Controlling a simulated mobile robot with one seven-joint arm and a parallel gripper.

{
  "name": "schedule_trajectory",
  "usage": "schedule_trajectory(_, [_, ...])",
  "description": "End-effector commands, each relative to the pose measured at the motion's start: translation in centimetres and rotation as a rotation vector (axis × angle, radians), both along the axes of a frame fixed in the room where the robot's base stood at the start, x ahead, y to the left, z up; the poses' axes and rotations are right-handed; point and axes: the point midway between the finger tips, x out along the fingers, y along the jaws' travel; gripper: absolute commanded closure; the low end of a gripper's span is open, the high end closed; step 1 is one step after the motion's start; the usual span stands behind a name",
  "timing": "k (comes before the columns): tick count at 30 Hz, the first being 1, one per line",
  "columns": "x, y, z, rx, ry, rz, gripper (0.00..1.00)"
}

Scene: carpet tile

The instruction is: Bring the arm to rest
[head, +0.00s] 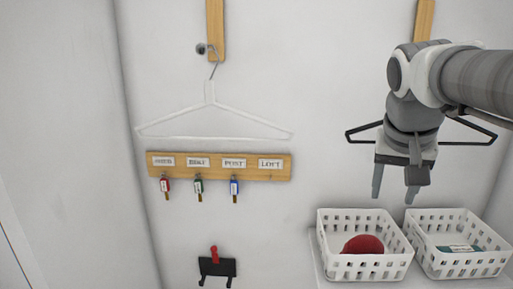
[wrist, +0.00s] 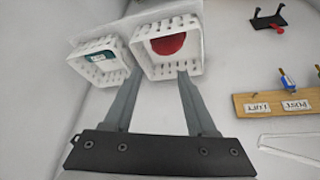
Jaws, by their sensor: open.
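My gripper (head: 394,193) is open and empty, pointing down in front of the wall, above and in front of two white baskets. In the wrist view my gripper (wrist: 155,75) shows its two grey fingers apart with nothing between them. My arm comes in from the right edge of the head view. The left basket (head: 373,267) holds a round red thing (head: 363,244). The right basket (head: 455,265) holds a teal and white thing (head: 459,249).
A key board (head: 220,175) has several labels and three keys. A white hanger (head: 212,135) hangs above it on a wooden strip's hook. A black hanger (head: 475,133) is behind my arm. A black hook holder (head: 217,268) with a red item is low on the wall.

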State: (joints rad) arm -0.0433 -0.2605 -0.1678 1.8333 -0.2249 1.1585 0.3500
Motion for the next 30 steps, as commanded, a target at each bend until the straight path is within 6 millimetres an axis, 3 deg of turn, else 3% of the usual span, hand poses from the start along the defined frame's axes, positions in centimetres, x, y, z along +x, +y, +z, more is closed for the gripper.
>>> schedule_trajectory(1, [-1.6,1.2,-1.4,0.012,-0.005,0.048,0.43])
schedule_trajectory(9, [-8.7,6.7,-8.5,0.036,-0.035,0.292,0.43])
schedule_trajectory(15, [-12.3,9.1,-13.0,0.03,-0.052,0.402,0.43])
schedule_trajectory(21, [-13.5,9.8,-14.7,0.024,-0.058,0.44,0.43])
schedule_trajectory(30, [-13.5,9.8,-14.7,0.024,-0.057,0.44,0.43])
